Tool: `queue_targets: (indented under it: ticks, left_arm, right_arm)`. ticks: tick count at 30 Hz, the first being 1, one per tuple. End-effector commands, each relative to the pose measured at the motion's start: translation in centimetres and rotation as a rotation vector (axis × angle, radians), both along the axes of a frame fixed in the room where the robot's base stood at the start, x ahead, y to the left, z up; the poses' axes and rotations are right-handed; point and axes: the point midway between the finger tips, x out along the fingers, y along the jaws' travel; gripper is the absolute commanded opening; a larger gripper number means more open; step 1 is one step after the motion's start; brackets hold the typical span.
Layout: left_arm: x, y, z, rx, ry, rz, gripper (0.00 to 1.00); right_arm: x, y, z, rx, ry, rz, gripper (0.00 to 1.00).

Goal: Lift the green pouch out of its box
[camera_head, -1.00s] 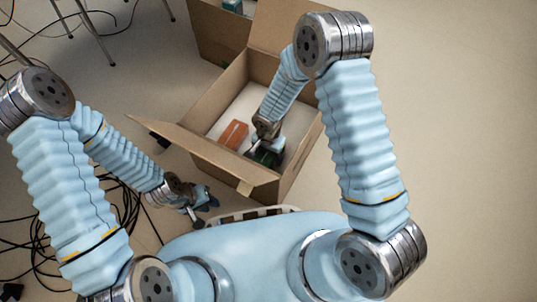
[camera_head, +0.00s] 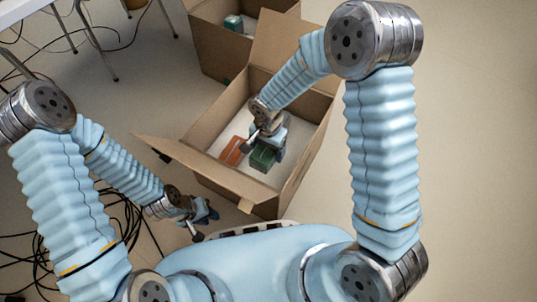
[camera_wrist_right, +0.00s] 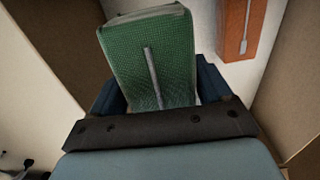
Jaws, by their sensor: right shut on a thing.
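The green pouch (camera_head: 262,158) shows in the head view within the outline of the open cardboard box (camera_head: 235,188), near its front right. My right gripper (camera_head: 272,148) reaches down to it from above and is shut on it. In the right wrist view the green pouch (camera_wrist_right: 150,52), with a grey stripe on its face, stands between the dark blue fingers of my right gripper (camera_wrist_right: 158,90). I cannot tell whether its lower end clears the box floor. My left gripper (camera_head: 201,214) hangs outside the box at its front left; its opening cannot be made out.
An orange packet (camera_head: 231,150) lies in the box left of the pouch and shows in the wrist view (camera_wrist_right: 236,28). A second cardboard box (camera_head: 215,45) stands behind. Black cables (camera_head: 55,225) lie on the floor at left. The floor at right is clear.

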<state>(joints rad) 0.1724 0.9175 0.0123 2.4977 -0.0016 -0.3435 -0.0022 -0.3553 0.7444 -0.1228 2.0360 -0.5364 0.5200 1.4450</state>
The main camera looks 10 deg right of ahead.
Motion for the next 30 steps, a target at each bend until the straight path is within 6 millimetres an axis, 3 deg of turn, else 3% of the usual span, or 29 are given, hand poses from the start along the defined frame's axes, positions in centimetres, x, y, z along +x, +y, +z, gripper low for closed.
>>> queue_targets:
  ticks: [1, 3, 7, 10, 17, 30]
  left_arm:
    - [0.0, 0.0, 0.5, 0.0, -0.001, 0.0, 0.3]
    - [0.0, 0.0, 0.7, 0.001, -0.001, 0.0, 0.3]
    - [0.0, 0.1, 1.1, 0.002, -0.001, 0.001, 0.3]
    - [0.0, 0.1, 1.2, 0.002, -0.001, 0.001, 0.3]
    - [0.1, 0.2, 2.4, 0.005, -0.003, 0.002, 0.3]
    - [0.1, 0.4, 8.5, 0.012, -0.009, 0.004, 0.3]
  right_arm:
    - [0.3, 0.0, 2.3, 0.003, -0.008, -0.002, 0.48]
    - [0.3, 0.1, 4.8, 0.004, -0.008, -0.003, 0.48]
    - [0.0, 0.0, 8.6, 0.003, -0.004, 0.0, 0.48]
    - [-0.2, -0.1, 10.3, 0.003, -0.003, 0.002, 0.48]
    - [-0.3, -0.1, 12.1, 0.002, 0.001, 0.003, 0.48]
    - [-0.3, -0.1, 19.2, 0.002, 0.001, 0.003, 0.48]
